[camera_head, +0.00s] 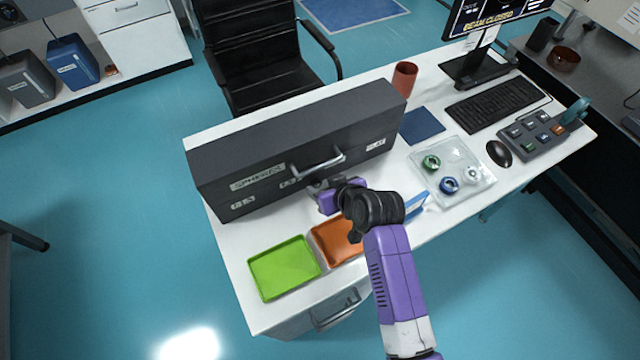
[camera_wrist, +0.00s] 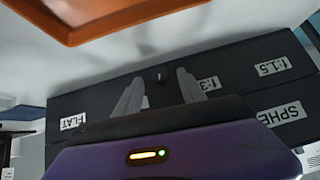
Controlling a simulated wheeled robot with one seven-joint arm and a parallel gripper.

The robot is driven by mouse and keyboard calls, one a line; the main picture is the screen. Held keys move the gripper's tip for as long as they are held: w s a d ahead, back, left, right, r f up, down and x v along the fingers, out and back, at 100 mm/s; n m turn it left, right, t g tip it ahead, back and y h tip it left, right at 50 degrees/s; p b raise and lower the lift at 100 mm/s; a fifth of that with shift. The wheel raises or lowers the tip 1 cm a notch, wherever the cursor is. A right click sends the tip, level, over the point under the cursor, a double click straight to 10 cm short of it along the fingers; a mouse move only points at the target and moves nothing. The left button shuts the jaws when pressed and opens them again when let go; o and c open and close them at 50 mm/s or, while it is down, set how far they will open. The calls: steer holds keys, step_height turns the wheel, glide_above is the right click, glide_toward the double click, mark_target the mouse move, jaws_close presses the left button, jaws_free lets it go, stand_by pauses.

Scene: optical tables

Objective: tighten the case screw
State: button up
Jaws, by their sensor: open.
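The dark grey case (camera_head: 285,133) stands on the white table, with labels on its front. My gripper (camera_head: 317,186) is low at the front of the case, partly hidden by my wrist. In the wrist view the case (camera_wrist: 240,62) appears inverted, with labels reading FLAT, 1:3, 1:1.5 and SPHE. My gripper's open fingers (camera_wrist: 160,76) point at its front. A small pale stub (camera_wrist: 158,77), possibly the case screw, shows between the fingertips. I cannot tell whether the fingers touch it. The screw cannot be made out in the head view.
A metal handle (camera_head: 318,164) sticks out from the case front, just above my gripper. A green tray (camera_head: 284,267) and an orange tray (camera_head: 332,243) lie in front. A clear tray (camera_head: 476,192) with several rings is right. A red cup (camera_head: 404,76) stands behind.

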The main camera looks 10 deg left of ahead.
steer(key=shift+x, duration=1.3)
jaws_close()
steer(key=shift+a+n+t+h, duration=0.1)
steer(key=shift+n+t+h, duration=0.25)
steer(key=shift+h, duration=0.25)
jaws_free()
steer(key=shift+s, duration=0.15)
steer(key=v, duration=0.7)
steer(key=shift+s+d+r, duration=0.2)
steer(key=shift+r, duration=0.05)
